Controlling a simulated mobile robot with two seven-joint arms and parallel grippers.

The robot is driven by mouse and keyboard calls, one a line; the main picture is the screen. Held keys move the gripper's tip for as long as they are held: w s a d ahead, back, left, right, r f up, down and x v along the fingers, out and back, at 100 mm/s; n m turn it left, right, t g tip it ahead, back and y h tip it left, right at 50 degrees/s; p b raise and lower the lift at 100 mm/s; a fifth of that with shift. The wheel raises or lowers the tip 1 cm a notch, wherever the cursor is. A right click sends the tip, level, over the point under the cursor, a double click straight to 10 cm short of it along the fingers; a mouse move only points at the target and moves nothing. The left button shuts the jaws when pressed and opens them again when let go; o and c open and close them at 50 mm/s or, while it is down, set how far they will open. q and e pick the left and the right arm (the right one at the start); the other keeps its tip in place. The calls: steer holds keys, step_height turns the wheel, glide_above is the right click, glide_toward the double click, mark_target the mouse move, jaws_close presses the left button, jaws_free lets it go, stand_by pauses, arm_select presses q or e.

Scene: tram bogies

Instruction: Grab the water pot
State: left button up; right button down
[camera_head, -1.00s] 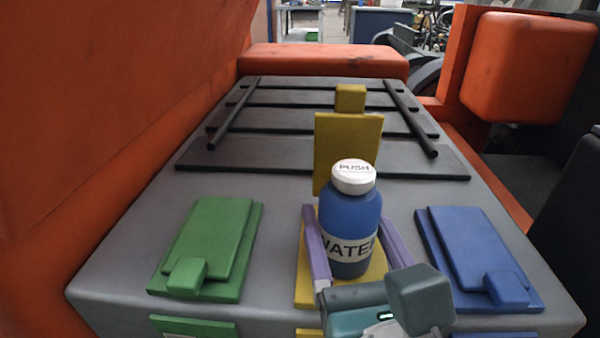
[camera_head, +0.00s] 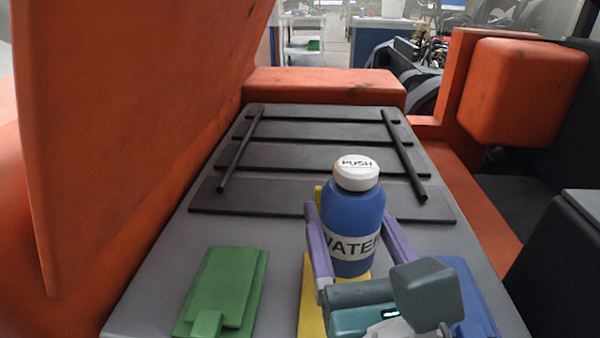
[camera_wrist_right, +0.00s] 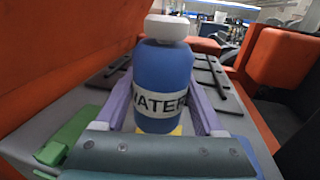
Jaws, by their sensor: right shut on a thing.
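The water pot (camera_head: 353,203) is a blue bottle with a white lid marked PUSH and a white WATER label. It stands upright in the middle of the head view, and also shows in the right wrist view (camera_wrist_right: 163,72). My right gripper (camera_head: 349,222) is shut on it, one purple finger on each side. The yellow plate (camera_head: 311,295) shows below and behind the pot, mostly hidden. I cannot tell how far the pot is above it. My left gripper is not in view.
A green plate (camera_head: 225,285) lies left on the grey surface (camera_head: 165,262). A blue plate (camera_head: 472,295) lies right, partly behind my gripper. Black slats and rails (camera_head: 320,158) lie beyond the pot. An orange wall (camera_head: 130,130) rises left and an orange block (camera_head: 520,92) stands right.

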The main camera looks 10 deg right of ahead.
mark_target(356, 161)
step_height(356, 161, up, 10)
steer(key=p, duration=0.8)
steer(key=shift+r, duration=0.2)
